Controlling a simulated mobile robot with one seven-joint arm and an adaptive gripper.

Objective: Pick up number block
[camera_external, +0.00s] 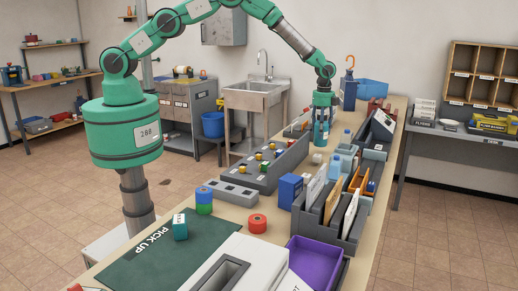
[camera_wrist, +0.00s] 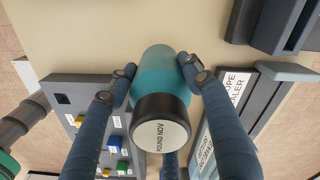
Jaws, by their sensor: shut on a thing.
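A teal block (camera_external: 180,229) with a white label, too small to read, sits on the dark green mat (camera_external: 145,262) marked "PICK UP" in the external view. I cannot tell whether it is the number block. My gripper (camera_external: 321,131) is far from it, low over the far end of the long table. In the wrist view my gripper (camera_wrist: 158,72) is shut on a teal cylinder (camera_wrist: 160,72) with a black end and a label reading "FOUND NOV".
A grey board (camera_external: 262,182) with coloured knobs lies on the left of the table. A dark file rack (camera_external: 312,226) and a purple tray (camera_external: 317,257) stand at the near right. A red roll (camera_external: 257,223) and a green-and-blue stack (camera_external: 204,200) stand near the mat.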

